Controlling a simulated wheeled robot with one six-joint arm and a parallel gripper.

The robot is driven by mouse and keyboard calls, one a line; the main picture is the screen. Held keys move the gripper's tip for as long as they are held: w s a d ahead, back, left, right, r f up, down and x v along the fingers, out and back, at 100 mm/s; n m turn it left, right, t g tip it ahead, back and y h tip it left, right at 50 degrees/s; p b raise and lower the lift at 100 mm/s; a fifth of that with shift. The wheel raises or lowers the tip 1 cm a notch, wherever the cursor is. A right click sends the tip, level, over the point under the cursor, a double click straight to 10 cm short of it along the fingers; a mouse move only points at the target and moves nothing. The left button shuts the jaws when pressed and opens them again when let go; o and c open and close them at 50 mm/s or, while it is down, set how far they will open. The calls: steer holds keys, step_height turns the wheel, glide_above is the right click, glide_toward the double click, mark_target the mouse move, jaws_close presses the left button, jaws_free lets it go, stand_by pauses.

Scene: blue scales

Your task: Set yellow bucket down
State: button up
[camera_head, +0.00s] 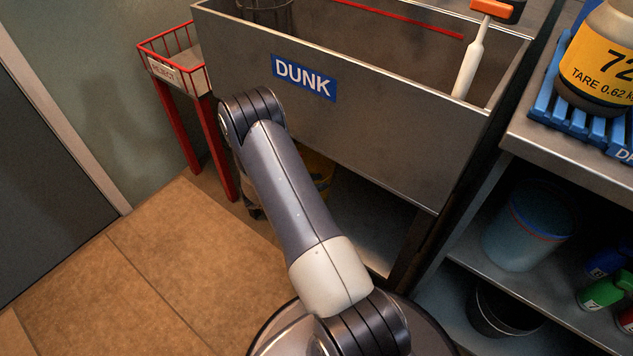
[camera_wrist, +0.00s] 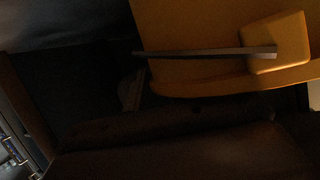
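The yellow bucket (camera_head: 318,170) shows only as a small patch behind my arm in the head view, low under the front of the steel DUNK tank. In the wrist view the bucket (camera_wrist: 200,20) fills the upper right, close to the camera, with a rim-like edge, a yellow lug and a thin grey bar, perhaps its handle. Whether the bucket touches the floor is hidden.
A shelf unit (camera_head: 560,160) at right holds a blue bucket (camera_head: 525,230), a black bucket (camera_head: 500,308) and bottles. Tiled floor (camera_head: 170,270) at left is clear.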

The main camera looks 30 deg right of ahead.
steer(key=shift+r, duration=0.25)
steer(key=p+v, duration=0.4)
steer(key=v, duration=0.8)
stand_by(0.7)
